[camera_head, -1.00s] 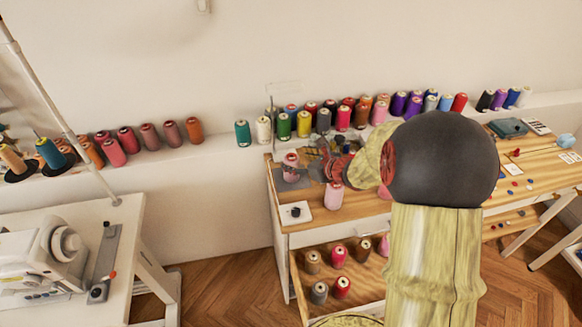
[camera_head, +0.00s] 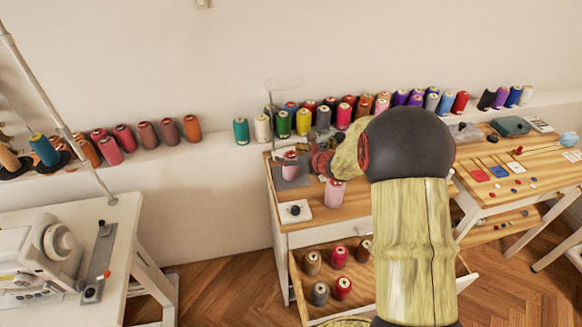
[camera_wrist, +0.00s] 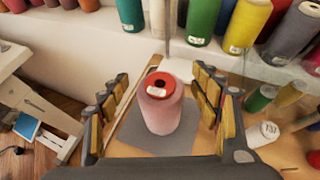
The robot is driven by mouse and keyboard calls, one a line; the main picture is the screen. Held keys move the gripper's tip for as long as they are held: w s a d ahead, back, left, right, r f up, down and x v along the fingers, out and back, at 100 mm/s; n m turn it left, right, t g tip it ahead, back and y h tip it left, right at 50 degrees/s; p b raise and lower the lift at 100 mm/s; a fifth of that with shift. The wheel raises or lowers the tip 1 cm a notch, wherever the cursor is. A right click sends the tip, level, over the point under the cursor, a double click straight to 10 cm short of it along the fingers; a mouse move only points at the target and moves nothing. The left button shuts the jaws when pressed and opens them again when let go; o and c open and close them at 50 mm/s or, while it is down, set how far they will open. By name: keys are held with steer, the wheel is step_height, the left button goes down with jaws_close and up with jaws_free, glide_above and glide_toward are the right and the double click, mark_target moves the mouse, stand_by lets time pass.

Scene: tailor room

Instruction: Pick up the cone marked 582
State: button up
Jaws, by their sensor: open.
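A pink cone with a red top (camera_wrist: 161,108) stands upright on a grey sheet in the wrist view, between the fingers of my gripper (camera_wrist: 160,90). The fingers are open, one on each side, with gaps to the cone. No number can be read on it. In the head view this pink cone (camera_head: 290,164) stands at the table's left end, with my gripper (camera_head: 308,159) at its right, partly hidden by my arm. Another pink cone (camera_head: 334,194) stands closer to the front edge. I cannot tell which cone bears 582.
A white square with a dark knob (camera_head: 295,211) lies at the front left of the table. Several cones line the ledge (camera_head: 222,148) behind. An open drawer (camera_head: 330,300) below holds more cones. A sewing machine (camera_head: 50,250) stands left.

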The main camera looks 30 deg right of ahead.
steer(key=shift+c, duration=0.7)
steer(key=c, duration=1.5)
jaws_close()
